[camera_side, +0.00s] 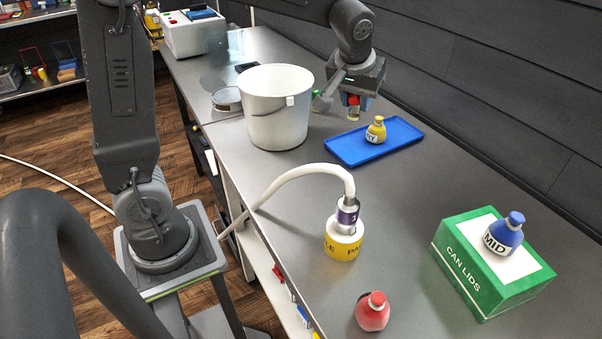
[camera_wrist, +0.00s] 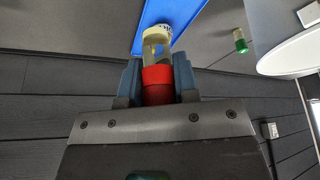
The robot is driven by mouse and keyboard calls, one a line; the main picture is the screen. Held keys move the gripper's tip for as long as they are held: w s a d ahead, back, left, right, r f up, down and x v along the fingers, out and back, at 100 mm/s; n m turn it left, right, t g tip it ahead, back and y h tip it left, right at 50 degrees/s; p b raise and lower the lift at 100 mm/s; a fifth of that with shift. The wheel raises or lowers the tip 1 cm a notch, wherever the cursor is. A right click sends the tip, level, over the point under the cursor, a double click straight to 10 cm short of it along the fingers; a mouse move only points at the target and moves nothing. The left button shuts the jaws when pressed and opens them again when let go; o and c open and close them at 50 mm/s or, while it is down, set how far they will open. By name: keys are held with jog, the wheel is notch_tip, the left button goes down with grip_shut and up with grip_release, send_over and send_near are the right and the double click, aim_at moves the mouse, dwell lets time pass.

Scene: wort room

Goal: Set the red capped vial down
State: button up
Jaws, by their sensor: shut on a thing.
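My gripper (camera_side: 354,98) is shut on the red capped vial (camera_wrist: 157,78), its blue fingers on either side of the red cap. The vial's clear body with pale yellow content points away from the wrist; in the side view it hangs upright below the fingers as a small clear shape (camera_side: 353,113). I cannot tell whether its bottom touches anything. A blue tray (camera_side: 349,154) lies just in front of it, with a yellow bottle (camera_side: 376,130) standing on it. The tray also shows beyond the vial in the wrist view (camera_wrist: 180,12).
A white bucket (camera_side: 277,112) stands left of my gripper. A green capped vial (camera_wrist: 241,43) is between them. Nearer are a hose in a yellow-banded holder (camera_side: 343,243), a red bottle (camera_side: 373,312), and a green box (camera_side: 480,275) bearing a blue bottle (camera_side: 504,234). Counter right of the tray is clear.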

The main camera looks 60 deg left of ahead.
jog(key=s+a, duration=1.5)
jog(key=s, duration=0.3)
jog(key=w+d+f, duration=0.2)
jog(key=f, duration=0.2)
jog(key=w+d+f, duration=0.3)
jog(key=f, duration=0.1)
jog(key=w+d+f, duration=0.3)
jog(key=f, duration=0.1)
jog(key=shift+d+f, duration=0.1)
jog(key=shift+d, duration=0.15)
jog(key=shift+f, duration=2)
jog(key=shift+f, duration=0.2)
jog(key=o, duration=0.9)
jog(key=shift+r, duration=0.1)
